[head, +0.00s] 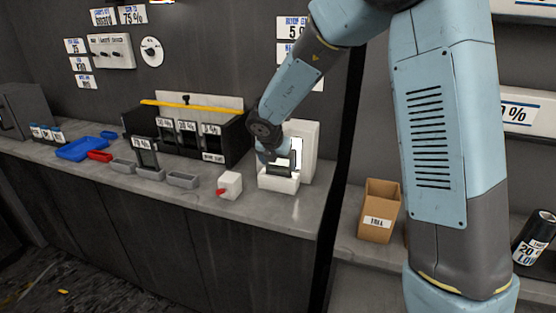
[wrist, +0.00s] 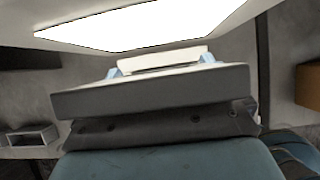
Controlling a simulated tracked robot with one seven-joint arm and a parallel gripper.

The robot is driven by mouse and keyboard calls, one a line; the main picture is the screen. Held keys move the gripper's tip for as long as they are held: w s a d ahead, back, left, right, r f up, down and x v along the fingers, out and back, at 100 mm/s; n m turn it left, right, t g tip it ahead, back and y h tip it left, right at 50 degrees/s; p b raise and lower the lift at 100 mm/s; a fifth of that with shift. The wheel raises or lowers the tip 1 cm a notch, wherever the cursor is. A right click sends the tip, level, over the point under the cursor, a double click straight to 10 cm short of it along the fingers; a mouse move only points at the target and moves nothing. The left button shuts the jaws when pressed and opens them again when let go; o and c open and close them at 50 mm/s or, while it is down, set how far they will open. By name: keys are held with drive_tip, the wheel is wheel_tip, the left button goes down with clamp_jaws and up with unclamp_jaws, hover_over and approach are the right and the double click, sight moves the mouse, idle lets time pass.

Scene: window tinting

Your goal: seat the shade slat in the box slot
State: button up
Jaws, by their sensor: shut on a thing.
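My gripper (head: 281,157) is low over the counter at a white box (head: 278,182), in front of a lit white panel. It is shut on a dark, frame-like shade slat (head: 291,165), which stands roughly upright just above or in the white box. I cannot tell whether its lower edge touches the box. The wrist view shows my gripper (wrist: 161,66) close to the bright panel; the pale bar between its fingers hides what lies below. A black slotted box (head: 235,140) stands to the left, holding several dark slats with percent labels.
A white cube with a red knob (head: 231,184) sits just left of the white box. Grey trays (head: 183,180), a dark 70% frame (head: 147,156) and blue and red trays (head: 82,149) line the counter further left. A brown carton (head: 378,212) stands at the right.

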drive_tip(key=shift+f, duration=1.25)
drive_tip(key=o, duration=0.8)
drive_tip(key=shift+r, duration=0.1)
drive_tip(key=v, duration=1.3)
drive_tip(key=shift+s+r, duration=0.2)
